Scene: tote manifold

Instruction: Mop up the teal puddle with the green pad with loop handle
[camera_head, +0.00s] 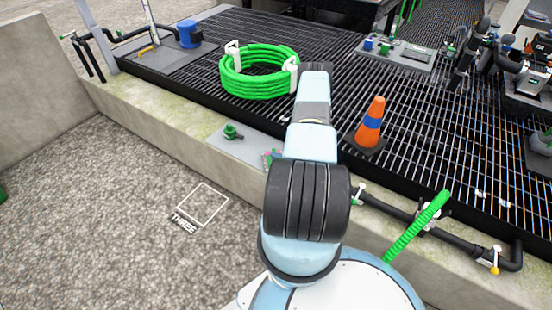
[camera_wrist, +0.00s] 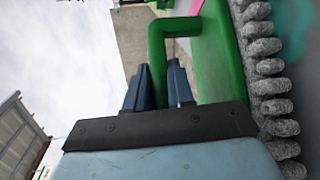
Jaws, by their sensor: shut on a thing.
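In the wrist view, the green pad (camera_wrist: 222,60) has a loop handle (camera_wrist: 157,50) and a fringe of grey tufts (camera_wrist: 265,65) on its underside. My gripper (camera_wrist: 155,80) is shut on one leg of the loop, with a dark finger on either side. The teal puddle (camera_wrist: 293,28) shows partly at the upper right, on a grey surface beyond the tufts. Whether the tufts touch that surface is unclear. In the head view, my arm hides the gripper and the puddle; a small green and pink patch (camera_head: 272,157) beside the arm is probably part of the pad.
A grey plate (camera_head: 226,146) with a green fitting (camera_head: 231,131) lies on the concrete ledge left of my arm. A green hose coil (camera_head: 250,83) and an orange cone (camera_head: 372,120) stand on the black grating. A pipe (camera_head: 400,212) runs along the ledge at right.

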